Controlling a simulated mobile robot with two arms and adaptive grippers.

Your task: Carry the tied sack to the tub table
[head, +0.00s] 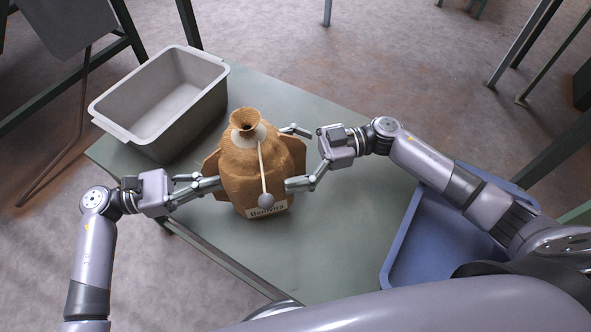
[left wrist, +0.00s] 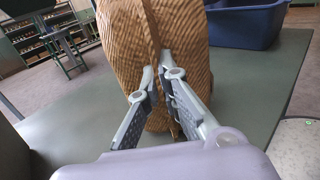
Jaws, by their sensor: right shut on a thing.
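The tied sack (head: 248,172) is brown and bulging, with a gathered neck, a pale tie with a hanging grey ball, and a white printed label low in front. It is upright over the grey-green table (head: 333,240); I cannot tell if its base touches. My left gripper (head: 207,185) is shut on the sack's left side flap. The left wrist view shows its fingertips around the seam of the sack (left wrist: 120,35). My right gripper (head: 297,158) is shut on the sack's right side, one finger behind and one in front.
A grey tub (head: 110,129) stands on the table, behind and left of the sack. A blue tray (head: 400,245) lies at the table's right, partly under my right arm. Dark metal frame legs (head: 96,62) stand at upper left and upper right. Open concrete floor lies beyond the table.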

